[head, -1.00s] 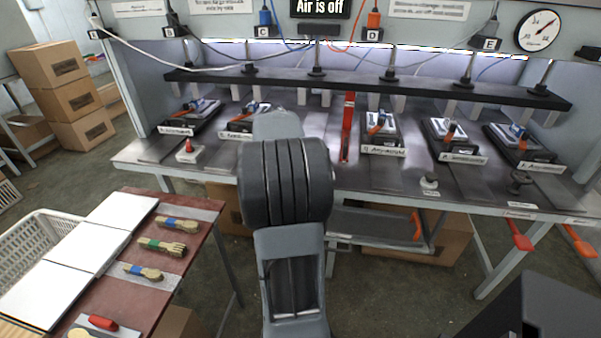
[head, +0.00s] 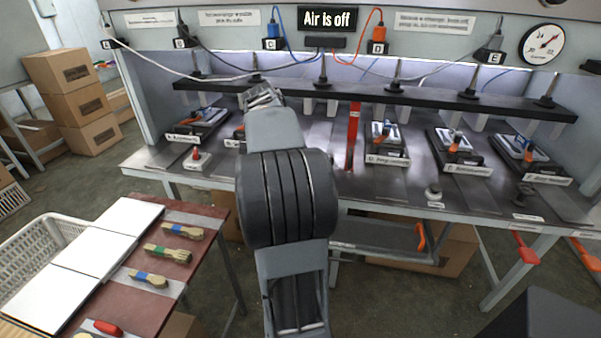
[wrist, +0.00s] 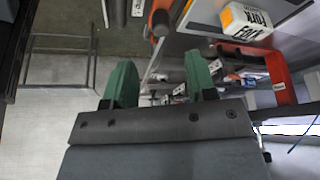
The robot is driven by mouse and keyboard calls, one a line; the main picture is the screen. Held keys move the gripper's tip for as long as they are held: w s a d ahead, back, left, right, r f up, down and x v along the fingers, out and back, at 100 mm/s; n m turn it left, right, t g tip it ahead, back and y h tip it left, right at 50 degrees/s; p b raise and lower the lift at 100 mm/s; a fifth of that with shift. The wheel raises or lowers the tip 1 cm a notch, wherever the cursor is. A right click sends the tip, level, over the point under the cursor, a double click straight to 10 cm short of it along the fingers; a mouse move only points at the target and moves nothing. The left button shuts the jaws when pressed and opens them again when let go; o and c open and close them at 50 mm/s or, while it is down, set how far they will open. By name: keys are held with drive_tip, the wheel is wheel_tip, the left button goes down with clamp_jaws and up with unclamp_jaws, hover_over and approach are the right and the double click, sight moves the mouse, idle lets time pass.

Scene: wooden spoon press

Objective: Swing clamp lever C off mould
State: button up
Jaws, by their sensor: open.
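My gripper (wrist: 159,76) shows in the wrist view with two green fingers apart and nothing between them. In the head view my arm reaches toward the bench, and its far end is near the left-middle press positions; the fingers cannot be made out there. Several moulds sit on the bench, among them one right of the red upright (head: 353,135), a mould with an orange-handled lever (head: 380,132). The letters on the mould labels are too small to read surely, so I cannot tell which lever is C. My arm hides part of the bench.
A dark press bar (head: 430,96) runs above the moulds. The wrist view shows a red bracket (wrist: 268,72) and a white box (wrist: 246,20) close by on the right. The sign (head: 328,18) reads "Air is off".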

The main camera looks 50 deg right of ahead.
drive_tip(key=shift+v, duration=2.4)
drive_tip(key=shift+f, duration=0.1)
